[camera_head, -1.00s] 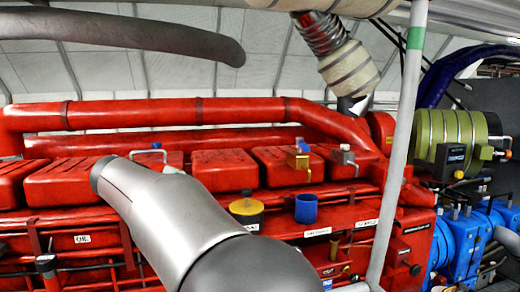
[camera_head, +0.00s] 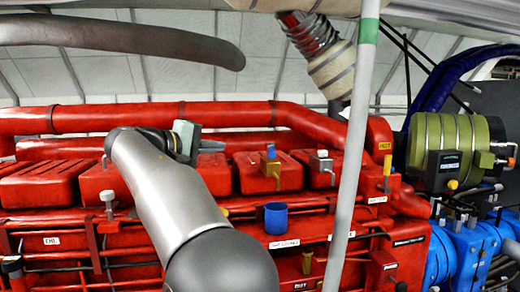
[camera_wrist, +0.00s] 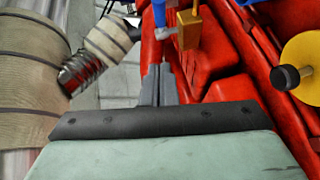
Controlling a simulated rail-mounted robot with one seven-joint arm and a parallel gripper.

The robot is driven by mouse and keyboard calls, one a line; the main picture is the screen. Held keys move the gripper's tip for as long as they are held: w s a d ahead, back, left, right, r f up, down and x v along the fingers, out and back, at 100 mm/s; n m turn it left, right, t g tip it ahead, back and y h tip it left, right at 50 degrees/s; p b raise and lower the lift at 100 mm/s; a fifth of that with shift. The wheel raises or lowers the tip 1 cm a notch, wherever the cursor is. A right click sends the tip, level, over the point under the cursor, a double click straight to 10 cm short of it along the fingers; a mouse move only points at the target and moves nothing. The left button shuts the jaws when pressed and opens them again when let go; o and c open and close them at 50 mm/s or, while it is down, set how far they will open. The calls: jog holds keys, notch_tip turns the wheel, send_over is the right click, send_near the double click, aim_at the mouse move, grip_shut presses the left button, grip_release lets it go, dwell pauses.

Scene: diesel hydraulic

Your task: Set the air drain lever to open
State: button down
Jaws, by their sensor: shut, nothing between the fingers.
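My gripper (camera_head: 212,146) is above the red engine covers in the head view, left of a brass valve (camera_head: 270,172) with an upright blue handle (camera_head: 271,152). In the wrist view its two dark fingers (camera_wrist: 157,82) are together and empty. Ahead of them there, the blue handle (camera_wrist: 158,12) and brass valve body (camera_wrist: 188,32) show, apart from the fingers. Farther right in the head view are a valve with a pale handle (camera_head: 322,162) and one with a yellow handle (camera_head: 387,166). I cannot read which lever is labelled air drain.
A blue cup (camera_head: 276,218) stands in front of the covers. A yellow cap with a black knob (camera_wrist: 303,62) shows in the wrist view. A red pipe (camera_head: 130,117) runs behind the covers, and a grey pole (camera_head: 350,150) crosses in front of the engine.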

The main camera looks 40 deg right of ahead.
aim_at(271, 157)
jog(key=s+d+f+p, duration=0.1)
jog(key=d+f+p, duration=0.1)
jog(key=d, duration=1)
jog(key=shift+s, duration=0.15)
jog(key=shift+f, duration=0.15)
jog(key=shift+s+d+b, duration=0.5)
jog(key=shift+s+d, duration=0.1)
jog(key=shift+s, duration=0.05)
jog(key=shift+a, duration=0.1)
